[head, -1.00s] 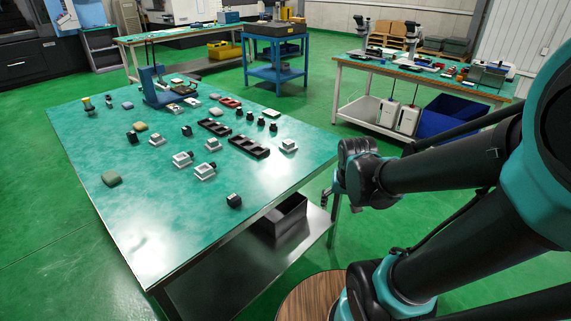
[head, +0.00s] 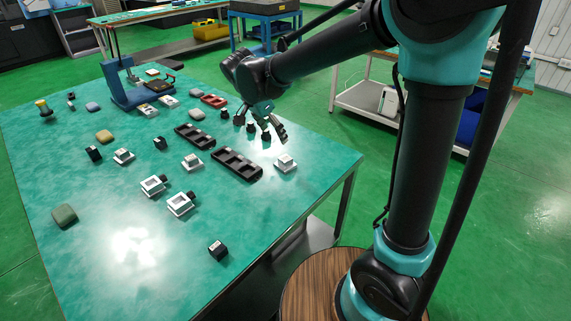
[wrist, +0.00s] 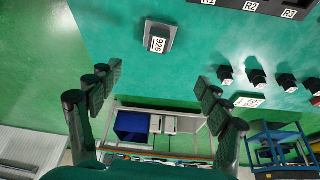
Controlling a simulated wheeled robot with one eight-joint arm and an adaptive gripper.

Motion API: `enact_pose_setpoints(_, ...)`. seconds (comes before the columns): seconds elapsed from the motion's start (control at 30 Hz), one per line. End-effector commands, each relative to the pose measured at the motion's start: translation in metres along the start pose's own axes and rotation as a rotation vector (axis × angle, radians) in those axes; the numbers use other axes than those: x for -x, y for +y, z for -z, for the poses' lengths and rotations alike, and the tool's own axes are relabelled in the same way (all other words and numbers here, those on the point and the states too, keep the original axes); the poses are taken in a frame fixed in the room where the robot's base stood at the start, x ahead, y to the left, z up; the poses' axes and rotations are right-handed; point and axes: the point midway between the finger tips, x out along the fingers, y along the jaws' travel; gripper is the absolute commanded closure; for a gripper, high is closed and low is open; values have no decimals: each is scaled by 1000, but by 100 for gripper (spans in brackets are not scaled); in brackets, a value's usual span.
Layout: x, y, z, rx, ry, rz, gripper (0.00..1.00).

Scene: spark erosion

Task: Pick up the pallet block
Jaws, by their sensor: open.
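A pale pallet block (head: 285,162) with a raised top sits on the green-topped table (head: 110,225) near its right edge. In the wrist view a grey block with a white number label (wrist: 160,34), seemingly the same one, lies above the space between my fingers. My gripper (head: 272,130) is open and empty, above the table, a little behind the block in the head view. In the wrist view my gripper (wrist: 155,84) has its fingers wide apart, touching nothing. Similar pale blocks (head: 193,162) stand farther left; I cannot tell which one is meant.
Black slotted trays (head: 237,164) lie left of the block; one shows labelled slots in the wrist view (wrist: 250,6). Several small dark blocks (wrist: 257,78) and a pale labelled plate (wrist: 249,100) are close by. A blue stand (head: 128,92) is at the back.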

Motion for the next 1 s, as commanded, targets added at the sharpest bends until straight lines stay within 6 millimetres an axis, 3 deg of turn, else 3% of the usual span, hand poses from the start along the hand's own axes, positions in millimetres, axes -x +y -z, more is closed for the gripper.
enact_pose_setpoints(0.4, -78, 0, 0, -1, -1, 1, 22)
enact_pose_setpoints(0.67, -95, 1, -1, 1, -1, 1, 22)
enact_pose_setpoints(1.0, -137, 5, -5, 0, -1, 0, 22)
